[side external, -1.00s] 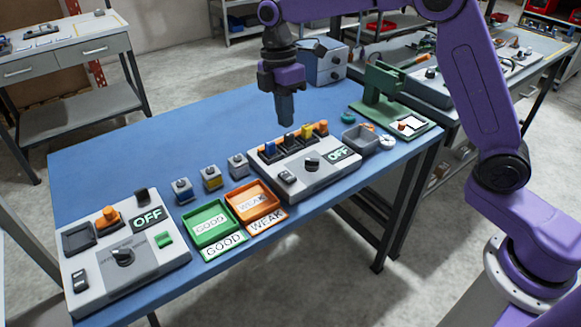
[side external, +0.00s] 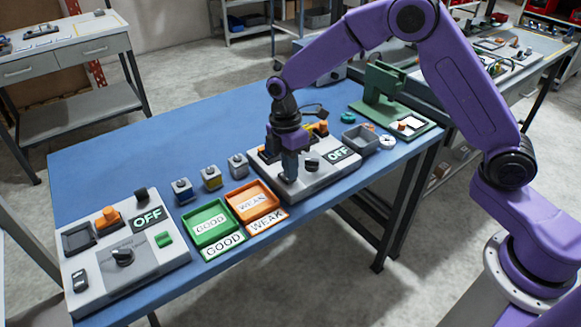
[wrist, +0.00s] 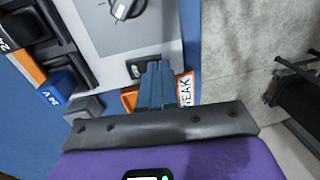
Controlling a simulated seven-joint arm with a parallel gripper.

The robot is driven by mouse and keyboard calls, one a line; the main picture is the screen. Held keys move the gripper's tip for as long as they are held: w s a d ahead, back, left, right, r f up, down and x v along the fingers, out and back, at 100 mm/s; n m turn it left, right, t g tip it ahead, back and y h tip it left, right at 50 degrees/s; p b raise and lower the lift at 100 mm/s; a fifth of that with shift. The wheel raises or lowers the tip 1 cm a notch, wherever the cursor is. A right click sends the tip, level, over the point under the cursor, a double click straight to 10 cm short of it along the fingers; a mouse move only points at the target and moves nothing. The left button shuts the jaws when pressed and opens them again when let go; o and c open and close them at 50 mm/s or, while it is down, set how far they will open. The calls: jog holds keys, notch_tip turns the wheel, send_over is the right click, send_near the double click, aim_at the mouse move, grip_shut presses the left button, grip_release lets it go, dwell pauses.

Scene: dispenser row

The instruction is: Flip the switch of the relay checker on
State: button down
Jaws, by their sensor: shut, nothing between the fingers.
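Two grey checker boxes stand on the blue table, each with a dial and a display reading OFF. One (side external: 318,178) is right of centre, under my gripper (side external: 290,178); the other (side external: 160,262) is at the front left. I cannot read which is the relay checker. My gripper is shut and empty, pointing down at the front left corner of the right-hand box. There it hides that box's rocker switch in the side view. In the wrist view the black switch (wrist: 137,68) shows just beside the closed fingers (wrist: 158,85); contact is unclear. The left-hand box's switch (side external: 80,280) is clear.
A green GOOD tray (side external: 212,222) and an orange WEAK tray (side external: 254,201) lie left of the right-hand box. Small blocks (side external: 211,178) stand behind them. A grey bin (side external: 360,139) and a green press (side external: 385,95) stand at the right.

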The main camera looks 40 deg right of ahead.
jog(key=shift+f, duration=0.15)
jog(key=shift+s+f, duration=0.15)
jog(key=shift+f, duration=0.05)
dwell(0.3)
jog(key=shift+w+r, duration=0.25)
jog(key=shift+w, duration=0.55)
jog(key=shift+r, duration=0.1)
notch_tip(320, 180, up, 14)
jog(key=s, duration=0.2)
dwell(0.3)
